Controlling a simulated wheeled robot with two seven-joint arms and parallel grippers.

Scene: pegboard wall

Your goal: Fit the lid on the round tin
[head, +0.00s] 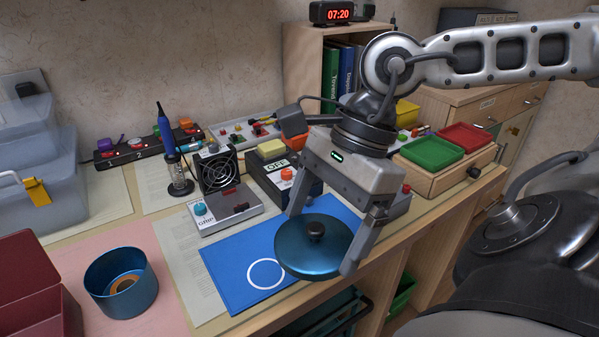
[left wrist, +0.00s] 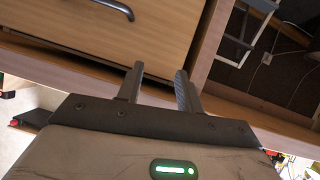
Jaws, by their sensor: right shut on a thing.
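The round tin (head: 122,300) is blue, stands upright and open on the pink mat at the lower left of the head view, and has a brownish ring-like thing inside. The round lid (head: 305,261) is dark blue with a black knob. My right gripper (head: 322,232) is shut on the lid, its fingers at opposite sides of the rim. It holds the lid roughly level over the front of the blue mat, well to the right of the tin. My left gripper (left wrist: 157,82) shows only in the left wrist view, open and empty, in front of a wooden drawer.
The pink mat (head: 165,305) is clear around the tin, with a dark red box (head: 35,290) to its left. A blue mat (head: 225,265) with a white ring lies between tin and lid. A fan unit (head: 225,195) and switch boxes stand behind.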

